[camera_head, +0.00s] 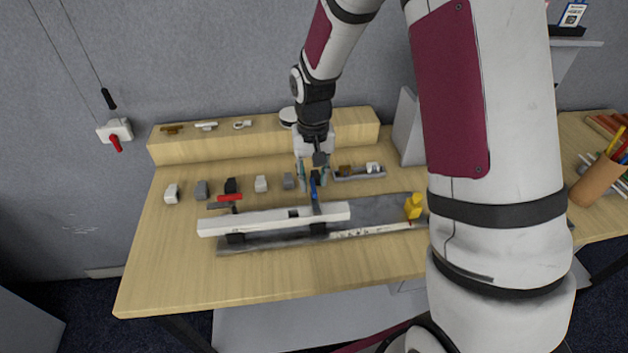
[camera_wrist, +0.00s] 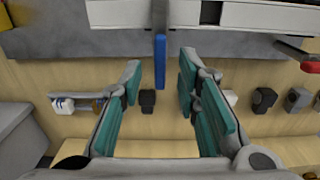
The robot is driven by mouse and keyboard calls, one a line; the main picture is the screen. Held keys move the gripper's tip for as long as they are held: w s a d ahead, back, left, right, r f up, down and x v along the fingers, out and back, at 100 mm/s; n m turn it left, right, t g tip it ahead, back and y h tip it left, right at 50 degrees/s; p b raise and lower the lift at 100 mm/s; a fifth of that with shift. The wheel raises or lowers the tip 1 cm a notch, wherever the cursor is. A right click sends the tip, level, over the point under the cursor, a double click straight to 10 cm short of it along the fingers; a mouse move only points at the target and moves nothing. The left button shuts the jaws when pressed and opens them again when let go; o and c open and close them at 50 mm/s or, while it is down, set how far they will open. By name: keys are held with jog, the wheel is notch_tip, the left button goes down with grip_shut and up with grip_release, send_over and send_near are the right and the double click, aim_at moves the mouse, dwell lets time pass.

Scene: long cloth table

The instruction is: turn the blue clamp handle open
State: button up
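The blue clamp handle (camera_head: 314,193) stands upright at the white bar (camera_head: 262,221), right of its middle in the head view. In the wrist view the blue handle (camera_wrist: 160,62) shows as a narrow blue strip at top centre. My gripper (camera_head: 312,184) is above and around it. In the wrist view my gripper (camera_wrist: 159,72) is open, with teal-padded fingers on either side of the handle's end and a gap on both sides. I see no contact. A second clamp with a red handle (camera_head: 230,197) lies to the left; its red handle also shows at the wrist view's right edge (camera_wrist: 299,52).
A row of small blocks (camera_head: 261,184) lies behind the bar. A small tray (camera_head: 359,173) with parts is behind right of my gripper. A yellow object (camera_head: 413,206) stands at the grey plate's right end. A wooden ledge (camera_head: 240,145) runs along the back. The table's front is clear.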

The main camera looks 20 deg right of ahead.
jog(key=shift+f, duration=0.85)
jog(key=shift+c, duration=0.2)
grip_shut()
